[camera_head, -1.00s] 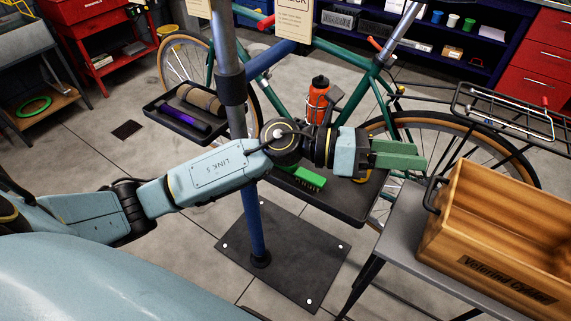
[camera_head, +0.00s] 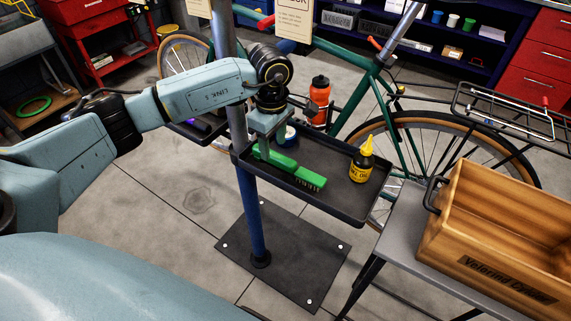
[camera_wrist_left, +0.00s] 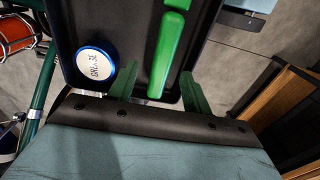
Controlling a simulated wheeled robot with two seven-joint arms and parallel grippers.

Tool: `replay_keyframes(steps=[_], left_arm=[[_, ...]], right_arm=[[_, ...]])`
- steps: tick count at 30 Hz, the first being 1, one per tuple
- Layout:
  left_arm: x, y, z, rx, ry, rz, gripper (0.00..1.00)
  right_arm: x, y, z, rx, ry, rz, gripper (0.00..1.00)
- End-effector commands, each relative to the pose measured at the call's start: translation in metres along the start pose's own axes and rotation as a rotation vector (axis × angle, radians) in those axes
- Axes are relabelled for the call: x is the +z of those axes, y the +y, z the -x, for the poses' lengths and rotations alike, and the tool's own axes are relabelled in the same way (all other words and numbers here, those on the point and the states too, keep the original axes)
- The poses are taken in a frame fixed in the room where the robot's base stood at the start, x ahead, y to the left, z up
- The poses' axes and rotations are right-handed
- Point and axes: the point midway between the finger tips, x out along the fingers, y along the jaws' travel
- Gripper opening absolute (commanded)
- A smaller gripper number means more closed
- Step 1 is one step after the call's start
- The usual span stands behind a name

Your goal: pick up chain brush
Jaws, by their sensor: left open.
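The green chain brush (camera_head: 298,171) lies on the black tray (camera_head: 340,205) of the stand, its dark bristles showing at the right end. In the left wrist view the brush (camera_wrist_left: 167,50) runs away from me, its near end between the fingers. My left gripper (camera_head: 264,150) points down over the brush's left end. Its green fingers (camera_wrist_left: 158,88) are apart, one on each side of the handle. The wrist view shows a gap on both sides. The exact height above the tray is hard to tell. My right gripper is not in view.
A round grease tin (camera_wrist_left: 96,63) sits left of the fingers, partly hidden in the head view. A yellow oil bottle (camera_head: 362,160) stands on the tray's right side. The stand post (camera_head: 238,130) rises close left of my gripper. A wooden crate (camera_head: 500,225) is at right.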

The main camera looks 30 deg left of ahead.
Motion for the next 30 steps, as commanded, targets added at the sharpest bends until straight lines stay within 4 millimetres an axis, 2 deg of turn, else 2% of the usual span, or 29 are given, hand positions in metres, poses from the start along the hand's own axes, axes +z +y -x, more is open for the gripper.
replay_keyframes(steps=[6, 9, 17, 20, 28, 30], left_arm=[[0.003, -0.003, -0.034, -0.002, -0.002, 0.002, 0.49], [0.003, -0.003, -0.043, -0.001, -0.003, 0.0, 0.49], [0.003, -0.002, -0.046, 0.001, -0.003, 0.0, 0.49], [0.003, -0.003, -0.046, 0.001, -0.003, 0.0, 0.39], [0.003, -0.003, -0.045, 0.001, -0.003, 0.0, 0.03], [0.003, -0.002, -0.045, 0.002, -0.003, 0.0, 0.0]], right_arm=[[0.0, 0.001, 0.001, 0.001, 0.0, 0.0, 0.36], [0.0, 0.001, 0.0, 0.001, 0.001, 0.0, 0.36], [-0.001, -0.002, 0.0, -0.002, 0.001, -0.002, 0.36], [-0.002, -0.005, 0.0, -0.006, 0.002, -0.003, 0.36], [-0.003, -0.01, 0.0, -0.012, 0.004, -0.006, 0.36], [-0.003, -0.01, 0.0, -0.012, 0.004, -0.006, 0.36]])
